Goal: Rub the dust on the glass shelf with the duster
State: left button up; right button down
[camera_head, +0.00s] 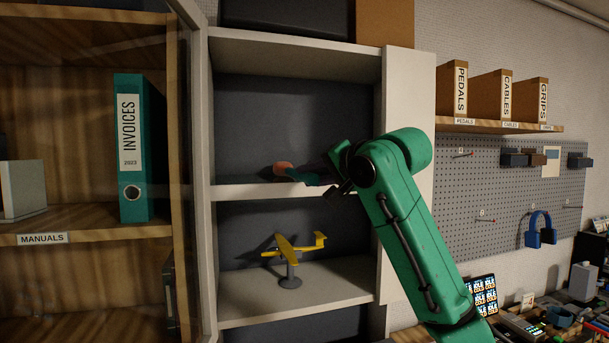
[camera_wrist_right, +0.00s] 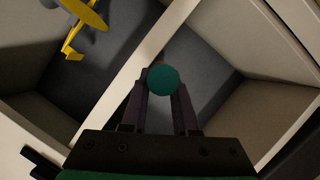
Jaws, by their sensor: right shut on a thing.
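My right gripper (camera_head: 328,183) reaches into the upper compartment of the white cabinet, just above its middle shelf (camera_head: 255,191). It is shut on the duster (camera_head: 284,169), whose reddish-brown head points left, away from the arm. In the right wrist view the duster's round green end (camera_wrist_right: 163,80) sits between the two dark fingers of the gripper (camera_wrist_right: 162,108). I cannot tell whether the duster head touches the shelf surface. No dust can be made out on the shelf. My left gripper is out of view.
A yellow model plane (camera_head: 291,249) on a stand sits in the compartment below. A glass door (camera_head: 190,170) stands at the cabinet's left side. The cabinet's right side panel (camera_head: 392,95) is close to my right arm. A teal binder (camera_head: 140,150) stands on the wooden shelves at left.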

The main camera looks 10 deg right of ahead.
jog(key=shift+d, duration=2.4)
jog(key=shift+s+a+p, duration=0.1)
jog(key=shift+a+p, duration=0.3)
jog(key=shift+a, duration=3.15)
jog(key=s+r+b, duration=0.1)
jog(key=s+b, duration=0.5)
jog(key=s, duration=0.5)
jog(key=s+d+r+b, duration=0.1)
jog(key=s+r+b, duration=0.1)
jog(key=s+b, duration=0.5)
jog(key=s, duration=0.4)
jog(key=shift+d+r, duration=0.25)
jog(key=shift+d, duration=0.05)
